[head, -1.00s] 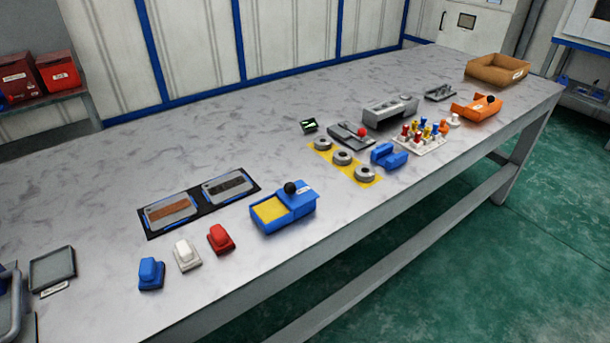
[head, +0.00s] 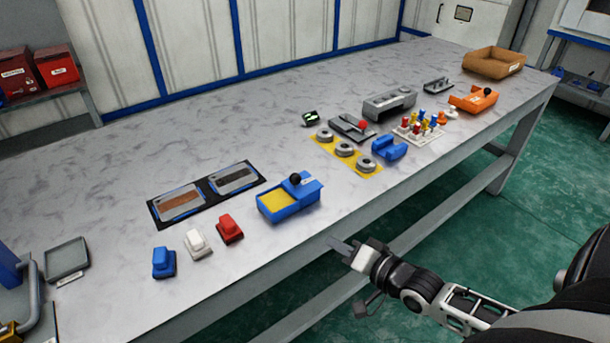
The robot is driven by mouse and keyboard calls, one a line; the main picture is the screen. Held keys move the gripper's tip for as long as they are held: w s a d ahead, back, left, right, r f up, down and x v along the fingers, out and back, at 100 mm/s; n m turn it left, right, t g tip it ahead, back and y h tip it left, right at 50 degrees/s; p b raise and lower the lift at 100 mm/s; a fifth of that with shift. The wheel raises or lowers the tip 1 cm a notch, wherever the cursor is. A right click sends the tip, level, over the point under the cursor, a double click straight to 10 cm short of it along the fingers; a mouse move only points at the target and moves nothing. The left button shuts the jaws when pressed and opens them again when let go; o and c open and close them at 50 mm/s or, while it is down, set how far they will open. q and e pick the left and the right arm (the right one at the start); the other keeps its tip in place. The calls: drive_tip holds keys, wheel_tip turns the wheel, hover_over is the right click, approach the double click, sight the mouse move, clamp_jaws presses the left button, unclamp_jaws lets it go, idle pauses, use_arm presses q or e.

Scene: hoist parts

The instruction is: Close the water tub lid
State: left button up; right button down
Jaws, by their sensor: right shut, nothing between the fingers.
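The water tub is most likely the blue tub (head: 270,213) near the table's front edge, left of the middle. Its left part is uncovered and shows a yellow inside. A blue lid part with a black knob (head: 295,179) covers only its right part. My right gripper (head: 338,244) is shut and empty, in front of the table's front edge, to the lower right of the tub and apart from it. My left gripper is not in view.
Blue, white and red blocks (head: 229,229) stand left of the tub. A black mat with two plates (head: 206,191) lies behind it. Grey rings on a yellow strip (head: 344,150) and a blue cradle (head: 389,148) are to the right. Bare table surrounds the tub.

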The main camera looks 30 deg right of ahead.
sight(313, 189)
drive_tip(key=w+d+r+m+t+h, duration=0.1)
drive_tip(key=w+d+r+m+t, duration=0.2)
drive_tip(key=w+d+r+m, duration=0.45)
drive_tip(key=w, duration=0.2)
drive_tip(key=w+n, duration=0.1)
drive_tip(key=w, duration=0.1)
drive_tip(key=w+n, duration=0.1)
drive_tip(key=w, duration=0.1)
drive_tip(key=shift+w+a+f, duration=0.1)
drive_tip(key=shift+w+f, duration=0.15)
drive_tip(key=shift+w, duration=0.05)
drive_tip(key=a, duration=0.2)
drive_tip(key=a+p, duration=0.1)
drive_tip(key=shift+w+f, duration=0.25)
drive_tip(key=shift+w, duration=0.05)
drive_tip(key=shift+a+f, duration=0.2)
drive_tip(key=shift+a, duration=0.3)
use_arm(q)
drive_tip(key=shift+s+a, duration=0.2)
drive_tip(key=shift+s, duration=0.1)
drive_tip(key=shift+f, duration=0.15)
